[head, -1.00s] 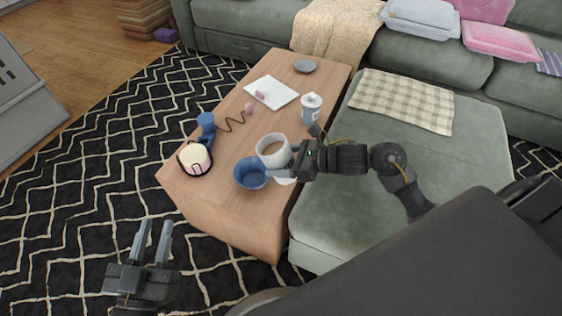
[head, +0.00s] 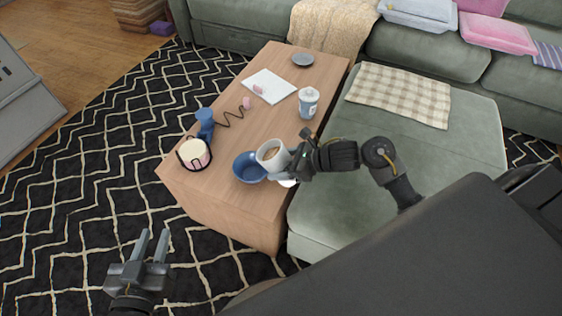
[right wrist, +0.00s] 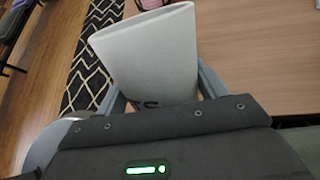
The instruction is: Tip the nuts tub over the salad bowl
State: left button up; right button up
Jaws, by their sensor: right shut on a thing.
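The nuts tub (head: 277,164) is white with tan contents at its mouth. It is tilted to the left, its rim by the right side of the blue salad bowl (head: 246,175). The bowl stands on the wooden table; I cannot tell whether nuts have fallen into it. My right gripper (head: 293,166) is shut on the tub from the right. In the right wrist view the white tub (right wrist: 150,55), with dark lettering partly hidden, leans between the fingers. My left gripper (head: 153,240) is open and empty, low over the rug, away from the table.
On the wooden table (head: 240,205) are a cream-and-pink jar in a dark holder (head: 194,154), a blue dumbbell-like object (head: 205,122), a lidded cup (head: 308,102), a white board (head: 270,85) and a grey dish (head: 303,59). The green sofa seat (head: 400,150) borders its right side.

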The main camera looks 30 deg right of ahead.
dwell(0.4)
jog(key=shift+s+d+p, duration=0.1)
jog(key=shift+d+p, duration=0.05)
jog(key=shift+p, duration=0.2)
jog(key=shift+f+g+h, duration=0.25)
jog(key=shift+g+h, duration=0.05)
jog(key=shift+r+p, duration=0.25)
jog(key=shift+p, duration=0.35)
jog(key=shift+s+f+g+h, duration=0.1)
jog(key=shift+g+h, duration=0.2)
jog(key=shift+g, duration=0.1)
